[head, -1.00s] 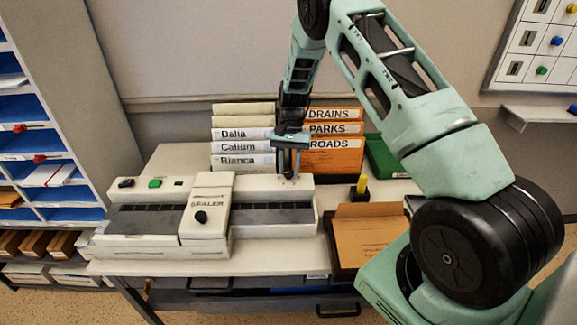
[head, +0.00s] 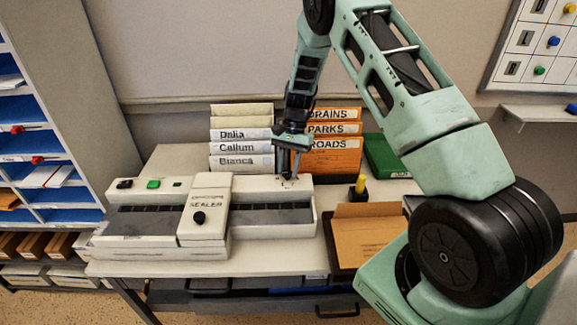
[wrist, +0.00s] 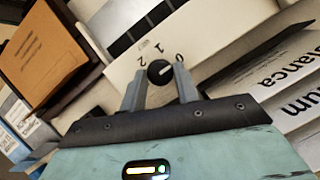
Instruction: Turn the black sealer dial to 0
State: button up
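The black dial (wrist: 160,72) sits on the sealer's pale face in the wrist view, with the marks 0, 1 and 2 around it. Its white pointer line slants up to the right, roughly towards the 0; the exact setting is hard to tell. My gripper (wrist: 159,79) is open, with one finger on each side of the dial; I cannot tell whether the right finger touches it. In the head view my gripper (head: 287,174) points down over the right back part of the cream sealer (head: 275,230). The dial there is mostly hidden by the fingers.
A black knob (head: 199,218) is on the sealer's raised block, and a green button (head: 153,184) is at its left. White binders (head: 240,147) and orange binders (head: 335,155) stand close behind my gripper. A brown tray (head: 338,255) with a folder is at right.

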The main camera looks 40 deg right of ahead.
jog(key=o, duration=0.3)
jog(key=shift+o, duration=0.2)
jog(key=b+v, duration=0.2)
jog(key=v, duration=1.5)
jog(key=shift+r+b, duration=0.25)
jog(key=shift+b, duration=0.1)
jog(key=shift+a, duration=0.1)
jog(key=s+a+r+n+h, duration=0.15)
jog(key=s+a+n, duration=0.3)
jog(key=a, duration=0.75)
jog(key=s+a+r+n, duration=0.2)
jog(key=s+a+n, duration=0.3)
jog(key=a, duration=0.7)
jog(key=s+a+f+n, duration=0.1)
jog(key=s+a+n, duration=0.2)
jog(key=s, duration=0.5)
jog(key=s+a+f+n+t+h, duration=0.1)
jog(key=s+a+n, duration=0.2)
jog(key=s, duration=0.6)
jog(key=s+a+n+t+h, duration=0.1)
jog(key=s+a+n, duration=0.2)
jog(key=s, duration=0.5)
jog(key=shift+s+f+n, duration=0.25)
jog(key=shift+f+n, duration=0.1)
jog(key=shift+f, duration=0.05)
